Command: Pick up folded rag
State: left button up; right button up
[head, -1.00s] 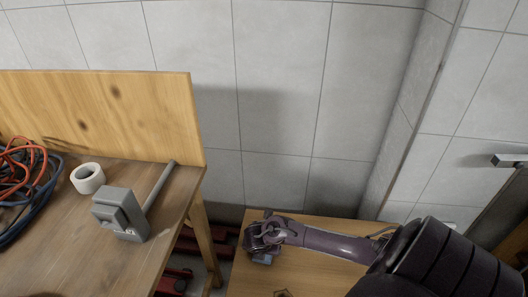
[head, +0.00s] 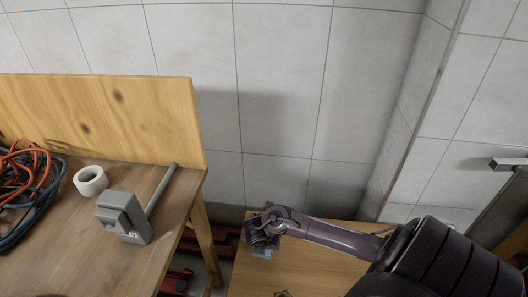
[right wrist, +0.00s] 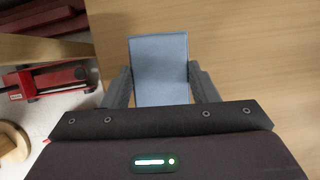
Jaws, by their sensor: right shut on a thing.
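The folded rag (right wrist: 158,68) is a flat blue-grey rectangle in the right wrist view. It lies between the two fingers of my right gripper (right wrist: 160,88), which is shut on it. In the head view a small blue part of the rag (head: 262,253) shows below my right gripper (head: 262,245), over the lower wooden table (head: 325,268). The rest of the rag is hidden by the gripper there. I cannot tell whether the rag touches the tabletop. My left gripper is not in view.
A workbench (head: 75,255) at left holds coiled orange and blue hoses (head: 25,190), a white tape roll (head: 90,180) and a grey mallet-like tool (head: 124,217). A red metal object (right wrist: 50,80) is on the floor between the tables. A tiled wall stands behind.

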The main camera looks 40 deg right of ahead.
notch_tip(320, 180, up, 15)
jog(key=p, duration=0.6)
jog(key=shift+r+p, duration=0.15)
jog(key=shift+p, duration=0.15)
